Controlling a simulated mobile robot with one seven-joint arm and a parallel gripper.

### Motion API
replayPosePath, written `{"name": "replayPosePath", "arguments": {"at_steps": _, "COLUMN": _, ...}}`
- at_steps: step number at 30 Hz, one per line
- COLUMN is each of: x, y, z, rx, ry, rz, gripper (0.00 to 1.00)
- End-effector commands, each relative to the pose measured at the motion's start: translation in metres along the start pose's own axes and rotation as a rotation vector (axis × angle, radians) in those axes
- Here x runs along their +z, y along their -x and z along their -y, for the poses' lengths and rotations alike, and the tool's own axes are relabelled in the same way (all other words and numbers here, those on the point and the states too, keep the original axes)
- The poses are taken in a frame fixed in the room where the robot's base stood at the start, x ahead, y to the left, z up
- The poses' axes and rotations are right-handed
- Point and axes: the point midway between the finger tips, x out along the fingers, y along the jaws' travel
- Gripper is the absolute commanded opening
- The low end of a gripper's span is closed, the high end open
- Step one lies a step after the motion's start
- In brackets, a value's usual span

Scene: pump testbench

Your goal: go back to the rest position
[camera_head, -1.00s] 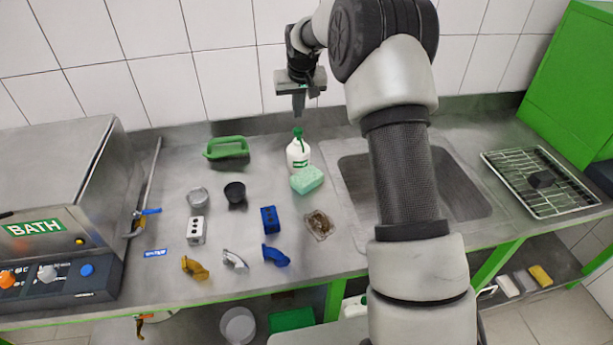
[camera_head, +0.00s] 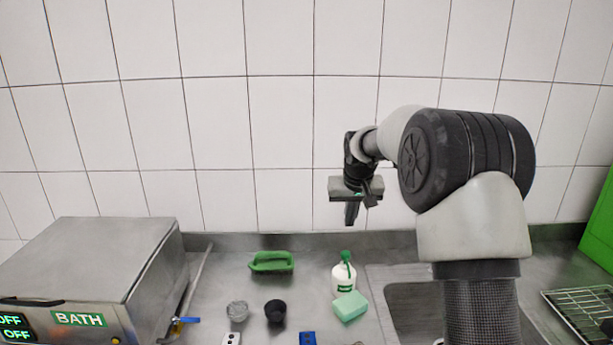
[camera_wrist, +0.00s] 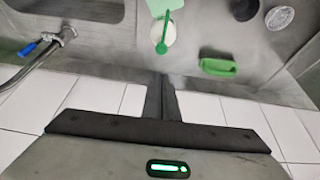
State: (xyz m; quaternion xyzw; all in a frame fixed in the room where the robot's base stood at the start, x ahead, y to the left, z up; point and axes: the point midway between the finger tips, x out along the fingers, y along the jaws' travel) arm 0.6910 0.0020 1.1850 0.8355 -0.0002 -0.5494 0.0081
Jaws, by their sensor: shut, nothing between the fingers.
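My gripper (camera_head: 351,214) hangs above the back of the steel counter (camera_head: 225,268), in front of the tiled wall. Its fingers point down and are together, with nothing between them. In the wrist view my gripper (camera_wrist: 160,84) shows its closed fingers in the middle of the picture. The white bottle with the green top (camera_head: 344,278) stands on the counter below the gripper, apart from it. The bottle also shows in the wrist view (camera_wrist: 168,34).
The bath unit (camera_head: 95,265) stands left. A sink (camera_head: 400,300) and a wire rack (camera_head: 585,312) are right.

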Motion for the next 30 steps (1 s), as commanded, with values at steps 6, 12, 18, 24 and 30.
{"name": "replayPosePath", "arguments": {"at_steps": 6, "x": 0.059, "y": 0.122, "z": 0.001, "rx": 0.021, "ry": 0.018, "rz": -0.028, "gripper": 0.00}}
{"name": "replayPosePath", "arguments": {"at_steps": 12, "x": 0.144, "y": 0.201, "z": -0.002, "rx": 0.029, "ry": 0.013, "rz": -0.047, "gripper": 0.00}}
{"name": "replayPosePath", "arguments": {"at_steps": 18, "x": 0.243, "y": 0.245, "z": -0.002, "rx": 0.020, "ry": 0.002, "rz": -0.066, "gripper": 0.00}}
{"name": "replayPosePath", "arguments": {"at_steps": 24, "x": 0.320, "y": 0.253, "z": -0.001, "rx": 0.001, "ry": -0.011, "rz": -0.079, "gripper": 0.00}}
{"name": "replayPosePath", "arguments": {"at_steps": 30, "x": 0.348, "y": 0.251, "z": 0.000, "rx": -0.009, "ry": -0.013, "rz": -0.083, "gripper": 0.00}}
